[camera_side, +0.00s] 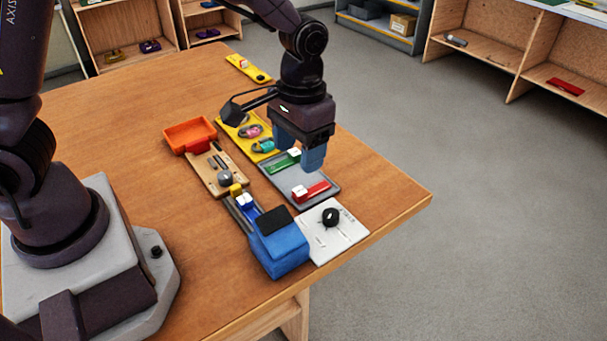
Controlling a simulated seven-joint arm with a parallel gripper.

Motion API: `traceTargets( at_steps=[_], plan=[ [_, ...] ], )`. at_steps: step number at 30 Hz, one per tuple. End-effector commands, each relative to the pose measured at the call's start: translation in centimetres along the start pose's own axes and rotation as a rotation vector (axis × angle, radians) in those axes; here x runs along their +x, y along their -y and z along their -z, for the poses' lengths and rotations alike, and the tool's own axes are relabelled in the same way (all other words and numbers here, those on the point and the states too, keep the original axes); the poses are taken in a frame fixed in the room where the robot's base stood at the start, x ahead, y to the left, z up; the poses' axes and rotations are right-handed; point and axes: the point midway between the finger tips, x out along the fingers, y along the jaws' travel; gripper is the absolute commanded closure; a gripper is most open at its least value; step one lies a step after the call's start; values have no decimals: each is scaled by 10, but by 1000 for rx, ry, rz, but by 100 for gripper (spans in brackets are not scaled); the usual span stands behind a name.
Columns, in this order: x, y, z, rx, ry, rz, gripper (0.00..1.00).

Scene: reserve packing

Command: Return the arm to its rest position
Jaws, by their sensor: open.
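My gripper (299,156) points down above the grey tray (327,201) near the table's right side. Its two blue fingers are apart, with nothing seen between them. A green block with a white top piece (287,160) lies in the tray, close to the fingers in the picture. A red block with a white piece (312,191) lies in the tray's nearer part. The fingers hide part of the tray, and I cannot tell their exact height above it.
Around the gripper lie a yellow tray (233,120) with rings, an orange bin (190,134), a wooden board (208,182), a blue box (280,254) and a white panel with a black knob (346,234). A yellow strip (246,68) lies farther back. The table's left middle (110,115) is clear.

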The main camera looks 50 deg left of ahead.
Motion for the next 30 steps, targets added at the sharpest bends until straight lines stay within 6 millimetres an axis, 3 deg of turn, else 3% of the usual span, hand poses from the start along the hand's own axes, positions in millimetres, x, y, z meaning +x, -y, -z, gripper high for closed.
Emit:
traceTargets(
  at_steps=[3,9,18,23,30],
  plan=[
    [-37,14,-27,47,-49,-30,40],
    [-86,39,-76,108,-164,-51,40],
    [-130,72,-140,114,-396,-21,40],
    [-145,80,-155,82,-504,-7,40],
    [-155,86,-158,53,-555,-2,40]
  ],
)
